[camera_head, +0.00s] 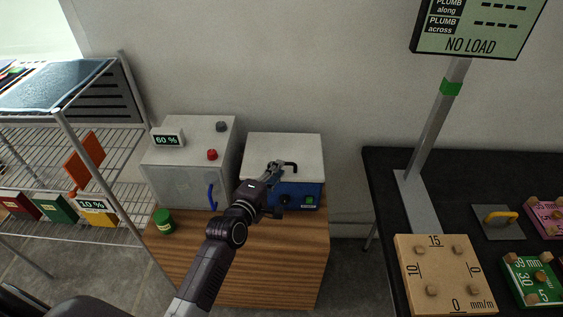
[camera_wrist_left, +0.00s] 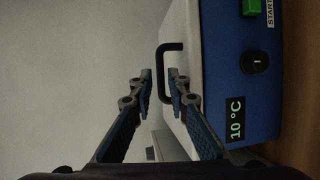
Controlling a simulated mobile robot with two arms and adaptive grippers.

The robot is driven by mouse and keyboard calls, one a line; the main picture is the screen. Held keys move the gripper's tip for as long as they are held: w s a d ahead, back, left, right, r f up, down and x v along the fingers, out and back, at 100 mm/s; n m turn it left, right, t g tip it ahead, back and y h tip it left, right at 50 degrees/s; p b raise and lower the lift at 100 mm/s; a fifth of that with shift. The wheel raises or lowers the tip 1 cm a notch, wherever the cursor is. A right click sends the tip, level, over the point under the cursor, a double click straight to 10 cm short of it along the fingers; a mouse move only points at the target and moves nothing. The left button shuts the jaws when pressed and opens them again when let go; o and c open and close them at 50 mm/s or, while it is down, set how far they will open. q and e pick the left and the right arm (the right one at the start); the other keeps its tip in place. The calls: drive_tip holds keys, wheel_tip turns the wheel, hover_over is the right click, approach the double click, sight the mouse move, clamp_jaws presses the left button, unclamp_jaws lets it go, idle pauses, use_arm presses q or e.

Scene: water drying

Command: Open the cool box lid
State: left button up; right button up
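The cool box is a blue box (camera_head: 303,190) with a white lid (camera_head: 283,146), standing on the wooden cabinet against the wall. The lid looks shut. A black bracket handle (camera_head: 292,164) sits at the lid's front; it also shows in the left wrist view (camera_wrist_left: 171,46). My left gripper (camera_head: 274,168) is at the lid's front edge, beside the handle. In the left wrist view its fingers (camera_wrist_left: 161,82) are apart, with the handle's bar appearing between the tips. I cannot tell whether they touch it. My right gripper is in neither view.
A grey oven-like box (camera_head: 178,177) with a blue handle stands left of the cool box. A green tin (camera_head: 163,221) is on the wooden top (camera_head: 275,245). A wire rack (camera_head: 90,150) is at left, a black table (camera_head: 385,185) at right.

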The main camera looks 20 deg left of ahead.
use_arm(q)
drive_tip(key=shift+x, duration=2.2)
drive_tip(key=shift+f, duration=0.1)
clamp_jaws()
